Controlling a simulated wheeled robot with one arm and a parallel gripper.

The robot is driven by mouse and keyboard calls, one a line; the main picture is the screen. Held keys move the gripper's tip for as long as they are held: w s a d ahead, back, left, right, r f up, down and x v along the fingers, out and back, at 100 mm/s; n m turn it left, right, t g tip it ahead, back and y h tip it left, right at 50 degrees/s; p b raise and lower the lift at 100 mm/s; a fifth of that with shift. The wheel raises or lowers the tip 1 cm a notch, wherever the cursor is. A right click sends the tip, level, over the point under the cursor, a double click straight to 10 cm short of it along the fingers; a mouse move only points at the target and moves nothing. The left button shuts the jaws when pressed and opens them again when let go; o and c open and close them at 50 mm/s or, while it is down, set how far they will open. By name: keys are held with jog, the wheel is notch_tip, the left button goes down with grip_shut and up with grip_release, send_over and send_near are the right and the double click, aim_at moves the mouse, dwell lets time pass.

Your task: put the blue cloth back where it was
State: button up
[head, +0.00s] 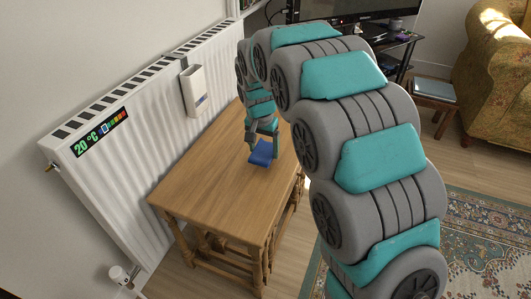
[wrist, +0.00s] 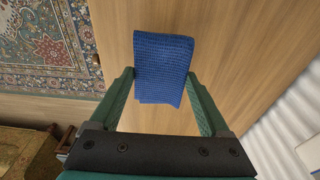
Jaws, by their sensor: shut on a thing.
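The blue cloth (wrist: 163,68) is folded into a rectangle and sits between the two fingers of my gripper (wrist: 160,90) in the wrist view. In the head view the cloth (head: 261,154) is at the far part of the wooden table (head: 205,187). My gripper (head: 262,142) points down at it there and is shut on it. I cannot tell whether the cloth touches the tabletop or is just above it.
A white radiator (head: 120,145) with a small white holder (head: 192,90) stands along the table's left side. The near part of the tabletop is bare. A patterned rug (head: 480,240), a green armchair (head: 500,70) and a TV stand (head: 395,45) are to the right.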

aim_at(265, 148)
jog(key=shift+w+d, duration=0.2)
jog(key=shift+w, duration=0.25)
jog(key=shift+w+f+p, duration=0.1)
jog(key=shift+f+p, duration=0.2)
jog(key=shift+f, duration=1.5)
jog(key=shift+f, duration=0.1)
jog(key=shift+f, duration=0.1)
jog(key=o, duration=1.3)
